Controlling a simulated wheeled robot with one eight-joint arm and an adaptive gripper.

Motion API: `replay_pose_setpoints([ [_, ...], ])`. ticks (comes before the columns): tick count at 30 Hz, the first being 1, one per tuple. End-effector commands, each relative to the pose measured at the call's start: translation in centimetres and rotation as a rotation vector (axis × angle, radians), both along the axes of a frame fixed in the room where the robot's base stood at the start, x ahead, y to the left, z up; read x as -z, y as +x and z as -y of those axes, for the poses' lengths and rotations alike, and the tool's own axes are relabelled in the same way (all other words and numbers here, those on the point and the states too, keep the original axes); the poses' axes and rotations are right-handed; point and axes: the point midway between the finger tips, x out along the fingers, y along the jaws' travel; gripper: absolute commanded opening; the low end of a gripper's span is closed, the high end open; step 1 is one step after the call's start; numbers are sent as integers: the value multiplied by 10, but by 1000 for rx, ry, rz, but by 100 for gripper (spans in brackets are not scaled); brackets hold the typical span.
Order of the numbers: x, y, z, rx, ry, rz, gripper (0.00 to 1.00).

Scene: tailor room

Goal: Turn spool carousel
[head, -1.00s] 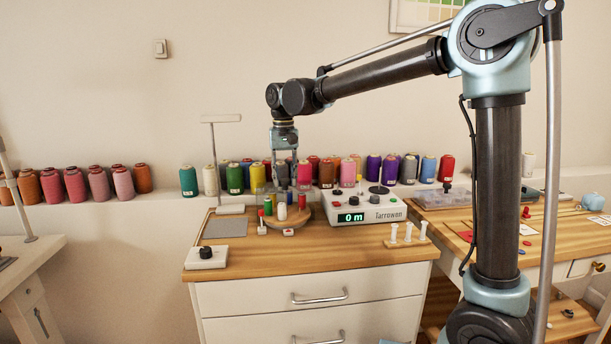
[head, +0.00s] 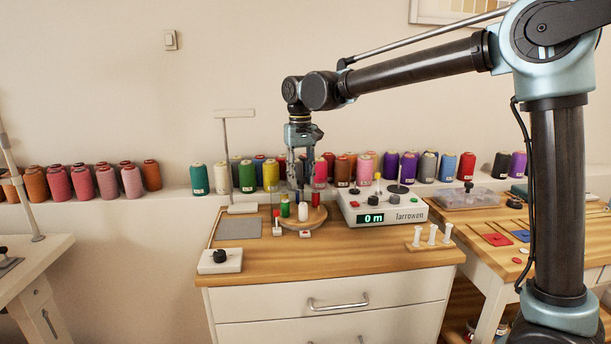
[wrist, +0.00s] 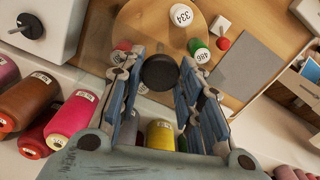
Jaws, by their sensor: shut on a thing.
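The spool carousel (head: 318,222) is a round wooden disc on the cabinet top. Small spools stand on it: a white one (head: 303,211), a green one (head: 285,207) and a red one (head: 313,198). In the wrist view the white spool (wrist: 181,15) is labelled 334 and a green-topped one (wrist: 198,50) 486. My gripper (head: 298,192) points down over the back part of the disc. In the wrist view a round black knob (wrist: 160,74) sits between its fingers, and they are shut on it. The knob is hidden in the head view.
A Tarrowen counter box (head: 385,208) reading 0 m stands right of the carousel. A thread stand (head: 226,160) and grey mat (head: 239,229) are at left. A small knob box (head: 220,260) is front left, white pegs (head: 432,236) front right. Large thread cones line the back ledge.

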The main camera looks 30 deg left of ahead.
Motion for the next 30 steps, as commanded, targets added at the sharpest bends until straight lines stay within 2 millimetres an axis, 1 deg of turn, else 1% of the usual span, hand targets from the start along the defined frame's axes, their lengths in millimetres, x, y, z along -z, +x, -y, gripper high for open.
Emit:
replay_pose_setpoints([
  [8, -1, 2, -1, 1, 2, 4, 0],
  [9, -1, 1, -1, 1, 2, 3, 35],
  [12, -1, 1, -1, 1, 2, 3, 54],
  [23, -2, -1, -1, -1, 1, 1, 54],
  [26, -9, -1, -1, -1, 1, 1, 54],
  [30, -29, -1, -1, -1, 1, 1, 54],
])
